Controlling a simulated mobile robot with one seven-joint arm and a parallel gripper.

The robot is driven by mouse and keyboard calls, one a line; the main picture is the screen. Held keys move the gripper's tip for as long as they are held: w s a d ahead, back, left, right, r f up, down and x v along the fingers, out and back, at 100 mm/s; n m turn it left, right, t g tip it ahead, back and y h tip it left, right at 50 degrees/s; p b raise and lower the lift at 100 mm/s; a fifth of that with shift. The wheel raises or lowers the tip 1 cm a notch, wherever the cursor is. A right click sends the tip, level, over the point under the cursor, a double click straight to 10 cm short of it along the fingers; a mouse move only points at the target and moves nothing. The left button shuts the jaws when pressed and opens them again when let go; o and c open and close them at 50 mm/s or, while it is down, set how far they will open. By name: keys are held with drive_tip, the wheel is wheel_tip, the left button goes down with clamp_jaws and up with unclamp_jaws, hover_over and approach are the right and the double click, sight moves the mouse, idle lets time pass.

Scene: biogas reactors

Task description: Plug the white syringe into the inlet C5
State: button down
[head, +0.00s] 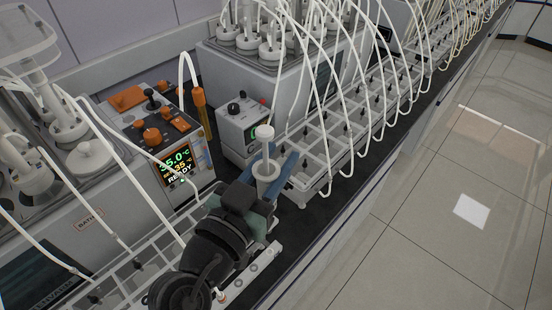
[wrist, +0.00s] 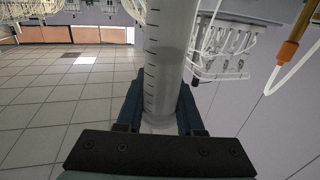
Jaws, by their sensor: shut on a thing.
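The white syringe (head: 266,149) stands roughly upright in my gripper (head: 269,165) in the head view, with its plunger end up. The blue fingers are shut on it from both sides. In the wrist view, the syringe's clear barrel (wrist: 165,55) with dark graduation marks rises between the fingers (wrist: 161,100). Its lower tip is hidden by my gripper in the head view. White racks with small black fittings (head: 333,127) run along the bench to the right of the syringe. I cannot read any label, so I cannot tell which fitting is inlet C5.
A small grey box with a black knob (head: 240,124) is just behind the syringe. White tubes (head: 357,75) arch over the racks. The tiled floor (head: 450,190) at right is clear.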

drive_tip(key=shift+r+p, duration=0.65)
drive_tip(key=shift+r, duration=0.8)
drive_tip(key=shift+f, duration=0.1)
